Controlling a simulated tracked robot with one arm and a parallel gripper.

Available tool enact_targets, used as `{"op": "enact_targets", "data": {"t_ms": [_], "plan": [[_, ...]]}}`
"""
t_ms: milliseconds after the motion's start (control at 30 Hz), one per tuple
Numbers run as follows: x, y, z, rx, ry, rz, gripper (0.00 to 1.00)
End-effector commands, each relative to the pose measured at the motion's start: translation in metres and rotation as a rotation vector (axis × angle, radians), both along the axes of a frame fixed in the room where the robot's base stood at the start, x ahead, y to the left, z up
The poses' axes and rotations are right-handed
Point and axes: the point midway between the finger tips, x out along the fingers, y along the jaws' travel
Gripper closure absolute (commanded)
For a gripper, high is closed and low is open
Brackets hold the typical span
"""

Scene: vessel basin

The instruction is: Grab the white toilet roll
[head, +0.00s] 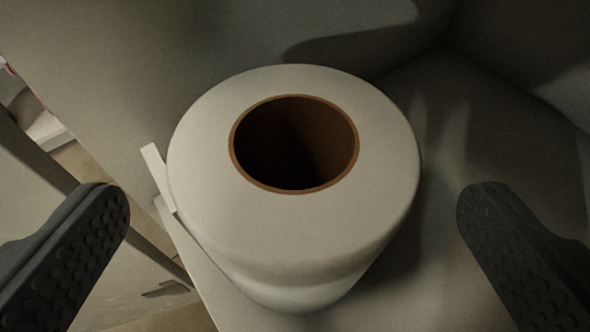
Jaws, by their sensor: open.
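The white toilet roll (300,225) stands upright in the middle of the head view, seen from above. Its brown cardboard core surrounds a dark round hole. A short loose flap of paper sticks out at its left side. My gripper (293,205) is open, with one dark ribbed finger at the left edge and one at the right edge of the view. The roll appears between the two fingers, with a gap on each side. I cannot tell how far below the fingertips the roll is.
The roll stands on a pale surface (235,305) whose edge runs diagonally at lower left. Beyond that edge lies a lower area with pale panels (110,265). A pale wall-like surface (150,60) rises behind the roll. A shaded pale surface (450,130) lies to the right.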

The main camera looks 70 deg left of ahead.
Motion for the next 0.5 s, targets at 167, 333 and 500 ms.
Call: {"op": "enact_targets", "data": {"t_ms": [167, 333, 500], "plan": [[0.005, 0.013, -0.009, 0.000, -0.003, 0.003, 0.00], [0.013, 0.030, -0.017, 0.001, -0.005, 0.004, 0.00], [0.017, 0.040, -0.022, 0.001, -0.002, 0.002, 0.00]]}}
